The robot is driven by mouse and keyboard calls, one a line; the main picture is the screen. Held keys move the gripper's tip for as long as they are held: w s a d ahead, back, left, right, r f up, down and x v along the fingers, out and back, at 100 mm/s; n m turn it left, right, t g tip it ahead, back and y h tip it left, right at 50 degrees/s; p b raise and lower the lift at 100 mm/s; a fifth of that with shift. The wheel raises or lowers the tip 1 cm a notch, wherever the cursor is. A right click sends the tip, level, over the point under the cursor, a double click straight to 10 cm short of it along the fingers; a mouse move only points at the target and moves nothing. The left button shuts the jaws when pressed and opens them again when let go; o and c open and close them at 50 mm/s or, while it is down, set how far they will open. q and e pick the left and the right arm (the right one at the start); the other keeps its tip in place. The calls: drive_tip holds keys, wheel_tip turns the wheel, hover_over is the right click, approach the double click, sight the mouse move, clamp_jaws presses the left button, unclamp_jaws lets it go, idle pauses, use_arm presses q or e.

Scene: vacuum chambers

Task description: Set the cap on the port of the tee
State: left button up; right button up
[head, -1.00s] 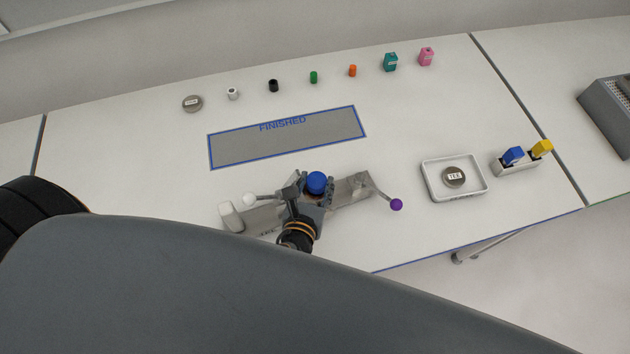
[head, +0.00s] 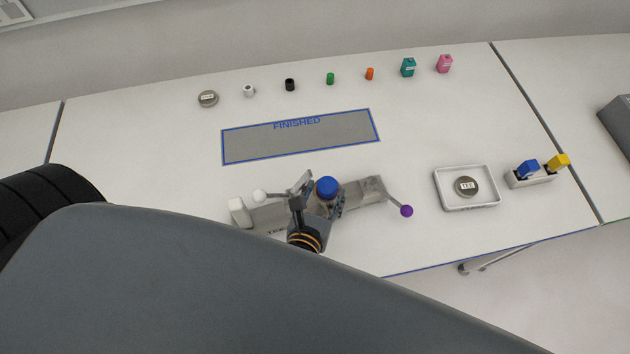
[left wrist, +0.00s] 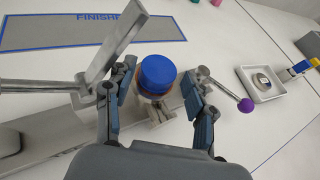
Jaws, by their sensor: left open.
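A round blue cap (head: 327,187) sits on top of a short upright metal part, which I take to be the tee's port, in a grey fixture (head: 368,190). In the left wrist view the blue cap (left wrist: 158,73) looks level, with a brownish rim just under it. My left gripper (head: 320,197) is open, with one finger on each side of the cap and port. In the left wrist view the left gripper (left wrist: 162,98) shows gaps between its fingers and the cap. The tee's lower body is mostly hidden. My right gripper is not in view.
The fixture has levers with a white knob (head: 260,196) and a purple knob (head: 406,211). A white tray (head: 441,190) holds a metal disc labelled TEE (head: 466,187). A holder (head: 530,180) carries blue and yellow pieces. The FINISHED area (head: 300,145) is empty; several small parts stand behind.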

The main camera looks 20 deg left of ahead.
use_arm(q)
drive_tip(key=b+v, duration=0.2)
drive_tip(key=v, duration=0.7)
drive_tip(key=shift+s+r+b, duration=0.15)
drive_tip(key=shift+s+b, duration=0.15)
drive_tip(key=shift+s, duration=0.05)
